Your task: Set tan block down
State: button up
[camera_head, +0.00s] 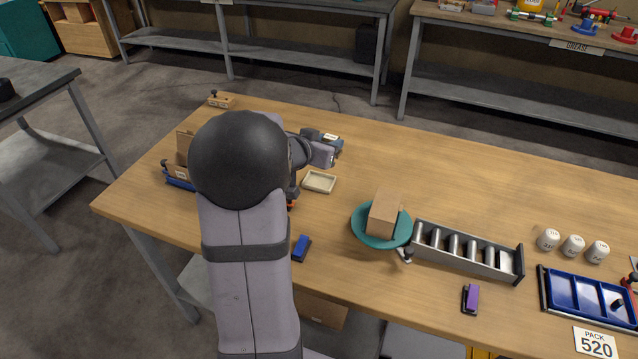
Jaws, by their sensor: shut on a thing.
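A tan block (384,214) stands tilted on a round teal dish (365,236), left of a grey rack. My arm rises from the bottom and bends at a large black joint. This joint hides most of my gripper. Only a dark edge with a bit of orange (292,202) shows right of the joint, low near the table; it seems to be part of my gripper. The gripper is shut, but its fingertips and what they hold are hidden. No part of the gripper shows near the tan block on the dish.
A cream tray (319,181) lies right of my arm. The grey rack (467,250) holds several metal cylinders. White canisters (573,246) and a blue tray (590,297) are at right. A cardboard box (184,147) stands at left. The table's back middle is clear.

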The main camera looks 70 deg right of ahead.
jog(key=w+n+t, duration=0.1)
jog(key=w, duration=0.1)
jog(key=b, duration=0.1)
send_over(316, 186)
jog(key=shift+t, duration=0.3)
jog(key=shift+a+f, duration=0.1)
jog(key=shift+f, duration=5.5)
jog(key=shift+f+b, duration=0.2)
jog(key=shift+b, duration=0.1)
jog(key=o, duration=1.1)
jog(key=shift+c, duration=0.2)
jog(key=shift+r, duration=0.15)
